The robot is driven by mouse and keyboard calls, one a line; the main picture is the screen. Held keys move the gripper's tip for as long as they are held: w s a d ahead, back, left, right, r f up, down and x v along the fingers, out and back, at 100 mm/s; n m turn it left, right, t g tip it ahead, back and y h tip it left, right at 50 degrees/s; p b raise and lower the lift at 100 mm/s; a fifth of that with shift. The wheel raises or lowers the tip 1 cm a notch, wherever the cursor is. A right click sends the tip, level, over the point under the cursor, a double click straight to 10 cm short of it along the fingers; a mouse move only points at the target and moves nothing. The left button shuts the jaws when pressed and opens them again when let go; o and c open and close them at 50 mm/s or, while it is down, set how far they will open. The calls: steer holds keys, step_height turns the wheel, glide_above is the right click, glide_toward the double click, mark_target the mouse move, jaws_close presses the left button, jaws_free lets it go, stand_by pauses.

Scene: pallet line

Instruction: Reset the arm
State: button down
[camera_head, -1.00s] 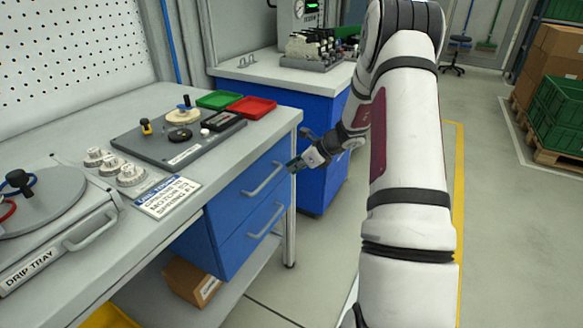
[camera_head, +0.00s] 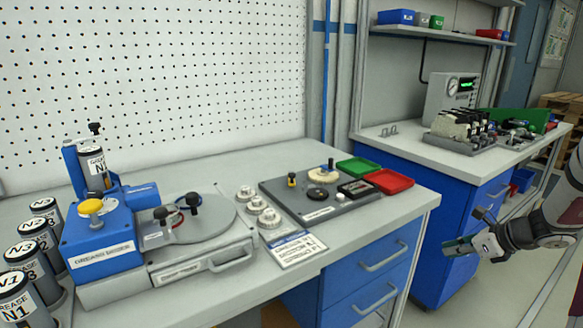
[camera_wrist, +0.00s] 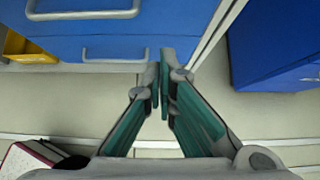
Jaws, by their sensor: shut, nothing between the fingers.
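My gripper (camera_head: 458,247) is at the right of the head view, in front of the blue cabinet of the far bench and apart from it. In the wrist view my gripper (camera_wrist: 160,85) points toward the floor and the lower front of a blue drawer unit (camera_wrist: 110,25). Its green-padded fingers are closed together at the tips, with nothing between them. The upper part of my arm is mostly out of the head view.
The near workbench (camera_head: 190,310) carries a blue grease mixer (camera_head: 100,240), several grease canisters, a grey fixture plate (camera_head: 315,205), and green and red trays (camera_head: 390,181). A far bench (camera_head: 395,145) holds a gauge unit (camera_head: 450,95). A yellow bin (camera_wrist: 22,45) is low at left in the wrist view.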

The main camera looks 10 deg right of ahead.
steer(key=s+a+r+n+g+y, duration=0.1)
steer(key=s+a+r+n, duration=0.2)
steer(key=a+r+n, duration=0.35)
steer(key=s+a+r+n+g, duration=0.2)
steer(key=a+r+n, duration=0.15)
steer(key=a, duration=0.65)
steer(key=s+a+r+n+g+y, duration=0.1)
steer(key=s+a+r+n, duration=0.2)
steer(key=a+r+n, duration=0.45)
steer(key=s+a+r+n+g+h, duration=0.1)
steer(key=s+a+n+g+h, duration=0.3)
steer(key=s+a, duration=0.7)
steer(key=s+d+f+n+t+h, duration=0.1)
steer(key=s+d+n+h, duration=0.15)
steer(key=s+n, duration=1.05)
step_height(320, 180, up, 18)
steer(key=s+m+t+p, duration=0.2)
steer(key=m+t+p, duration=0.1)
steer(key=p, duration=1.3)
steer(key=shift+s+y, duration=0.4)
steer(key=shift+y, duration=0.05)
